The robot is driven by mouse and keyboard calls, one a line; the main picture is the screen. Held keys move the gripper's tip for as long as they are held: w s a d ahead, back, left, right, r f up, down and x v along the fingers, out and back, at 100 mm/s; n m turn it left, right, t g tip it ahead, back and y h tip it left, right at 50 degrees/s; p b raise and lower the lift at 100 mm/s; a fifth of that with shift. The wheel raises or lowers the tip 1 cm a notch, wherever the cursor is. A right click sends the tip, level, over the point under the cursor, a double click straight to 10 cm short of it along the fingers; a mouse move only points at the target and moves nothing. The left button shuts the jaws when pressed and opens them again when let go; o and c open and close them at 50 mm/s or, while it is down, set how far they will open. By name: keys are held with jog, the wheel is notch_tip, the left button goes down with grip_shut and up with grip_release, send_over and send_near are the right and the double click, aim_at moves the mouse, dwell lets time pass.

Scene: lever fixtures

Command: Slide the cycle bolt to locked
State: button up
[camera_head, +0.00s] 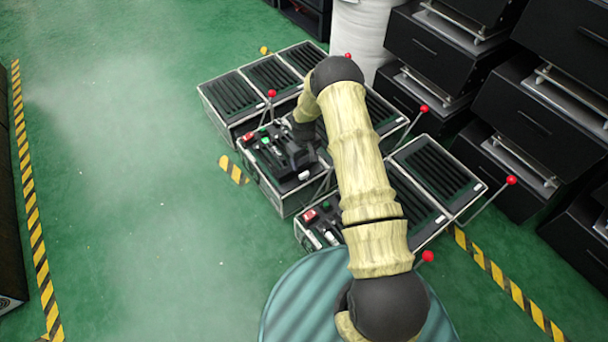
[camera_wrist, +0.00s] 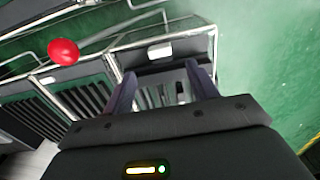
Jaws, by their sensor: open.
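My gripper (camera_wrist: 161,72) is open, with its two dark fingers apart in the wrist view. Between them lies part of a fixture panel with slots and pale bars (camera_wrist: 166,95); I cannot tell which part is the cycle bolt, and no label is readable. A white block (camera_wrist: 160,50) sits on the panel just beyond the fingertips. In the head view my gripper (camera_head: 295,157) is over the left control box (camera_head: 283,198), covering part of its top. Whether the fingers touch anything is unclear.
Several levers with red knobs (camera_head: 272,94) rise around the boxes; one red knob (camera_wrist: 63,51) shows left of the fingers in the wrist view. Another control panel (camera_head: 322,228) is nearer. Black drawer units (camera_head: 535,115) stand at the right. Green floor (camera_head: 130,200) is clear at left.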

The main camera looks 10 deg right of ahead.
aim_at(304, 174)
notch_tip(304, 174, down, 8)
jog(key=shift+r+b, duration=0.1)
jog(key=shift+b, duration=1.15)
grip_shut()
jog(key=w+b, duration=0.1)
jog(key=w+a+b, duration=0.1)
jog(key=w, duration=0.1)
jog(key=w+b, duration=0.1)
jog(key=shift+w+a, duration=0.2)
jog(key=shift+a, duration=0.2)
jog(key=shift+w+a, duration=0.1)
jog(key=shift+w, duration=0.15)
jog(key=shift+w+a+r, duration=0.1)
